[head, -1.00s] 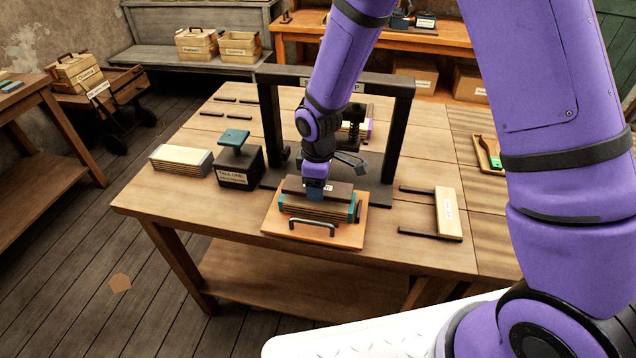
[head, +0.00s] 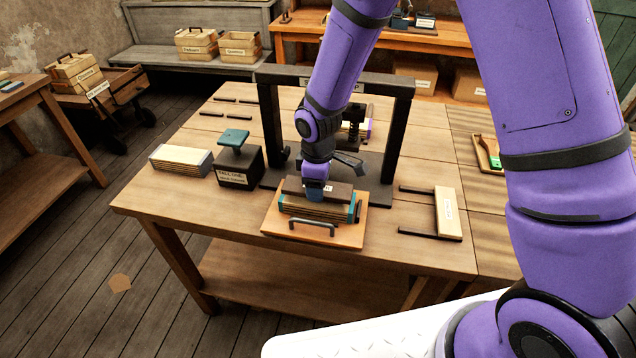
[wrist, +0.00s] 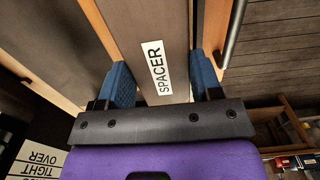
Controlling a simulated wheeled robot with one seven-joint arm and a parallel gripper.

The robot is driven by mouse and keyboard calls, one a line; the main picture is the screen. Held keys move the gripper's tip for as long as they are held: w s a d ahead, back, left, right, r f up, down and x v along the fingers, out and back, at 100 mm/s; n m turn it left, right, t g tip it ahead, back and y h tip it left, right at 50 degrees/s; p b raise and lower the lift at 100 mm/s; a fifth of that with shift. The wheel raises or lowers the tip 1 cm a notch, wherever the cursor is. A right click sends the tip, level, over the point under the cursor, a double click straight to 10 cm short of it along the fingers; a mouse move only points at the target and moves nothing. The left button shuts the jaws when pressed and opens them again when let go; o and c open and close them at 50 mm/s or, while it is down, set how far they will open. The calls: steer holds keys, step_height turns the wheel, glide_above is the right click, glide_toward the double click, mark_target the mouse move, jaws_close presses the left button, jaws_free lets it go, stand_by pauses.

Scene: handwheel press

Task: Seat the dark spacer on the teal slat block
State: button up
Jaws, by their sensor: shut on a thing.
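The dark spacer (head: 327,191) is a flat dark bar with a white label; in the wrist view the spacer (wrist: 146,22) reads SPACER. My gripper (head: 314,194) is shut on it; in the wrist view its blue fingertips (wrist: 163,82) stand on either side. The teal slat block (head: 318,210), a stack of tan slats with teal ends, lies on an orange-brown tray (head: 283,231) with a front handle. The spacer is directly over the block, roughly lined up with it. I cannot tell whether a thin gap is left between them.
The black press frame (head: 403,140) stands just behind the tray. To its left are a black box with a teal-topped post (head: 238,168) and a pale slat block (head: 180,160). The table's front left is bare.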

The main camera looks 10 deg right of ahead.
steer(key=shift+f, duration=1)
steer(key=o, duration=1.1)
steer(key=shift+c, duration=0.2)
step_height(320, 180, up, 11)
steer(key=shift+f, duration=0.1)
